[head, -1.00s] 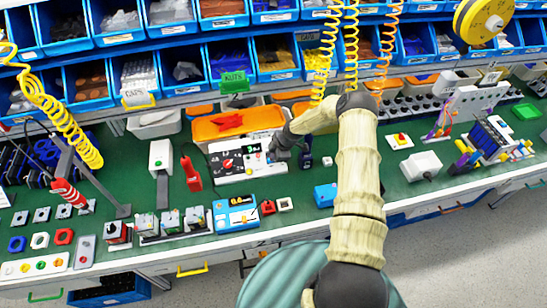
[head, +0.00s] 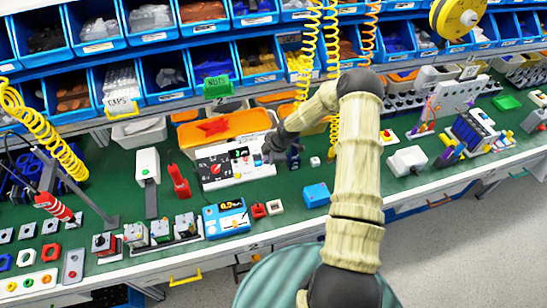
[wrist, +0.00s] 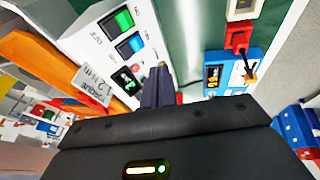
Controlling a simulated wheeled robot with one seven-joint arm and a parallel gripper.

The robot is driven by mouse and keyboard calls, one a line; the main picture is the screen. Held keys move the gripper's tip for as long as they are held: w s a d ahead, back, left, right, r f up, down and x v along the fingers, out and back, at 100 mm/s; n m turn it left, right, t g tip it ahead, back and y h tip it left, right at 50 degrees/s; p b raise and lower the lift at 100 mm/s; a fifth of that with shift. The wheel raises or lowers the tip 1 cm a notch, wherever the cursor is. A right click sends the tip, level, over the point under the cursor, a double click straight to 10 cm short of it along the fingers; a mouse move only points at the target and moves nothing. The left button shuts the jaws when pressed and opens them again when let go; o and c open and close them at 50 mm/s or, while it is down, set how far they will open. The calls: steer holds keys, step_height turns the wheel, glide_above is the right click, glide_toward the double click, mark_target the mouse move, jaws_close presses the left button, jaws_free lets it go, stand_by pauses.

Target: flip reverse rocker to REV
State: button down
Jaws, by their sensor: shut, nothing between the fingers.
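The white control panel (head: 212,180) stands on the green bench in the head view, with a red dial at its left. In the wrist view its face (wrist: 88,28) carries a green rocker (wrist: 118,19), a blue rocker (wrist: 130,44) and a small dark unit with lit red and green marks (wrist: 126,80). An OFF label is readable beside the rockers. I cannot read REV or tell which rocker is the reverse one. My gripper (wrist: 159,72) is shut and empty, its tips close to the panel's edge by the dark unit. I cannot tell whether they touch. In the head view my gripper (head: 270,150) is at the panel's right end.
An orange bin (head: 225,127) is behind the panel. A red-handled tool (head: 180,182) stands to its left. A blue meter (head: 227,217), a small red block (head: 258,211) and a blue box (head: 316,195) are in front. Blue parts bins and yellow coiled hoses are above.

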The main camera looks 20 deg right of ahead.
steer(key=s+r, duration=0.1)
steer(key=s+d+r+b, duration=0.1)
steer(key=r, duration=0.1)
steer(key=s+r, duration=0.1)
steer(key=shift+d+r+b, duration=0.3)
steer(key=shift+d, duration=0.05)
steer(key=shift+d, duration=0.1)
steer(key=s+a+r+m+h+b, duration=0.1)
steer(key=s+a+r+m+b, duration=0.1)
steer(key=s+r+m, duration=0.6)
steer(key=s+a+r+m+h+b, duration=0.1)
steer(key=s+r+m+h+b, duration=0.1)
steer(key=s+r+m, duration=0.7)
steer(key=s, duration=0.6)
steer(key=shift+s+a+r+m, duration=0.15)
steer(key=shift+a+r+m, duration=0.05)
steer(key=shift+a+m, duration=0.2)
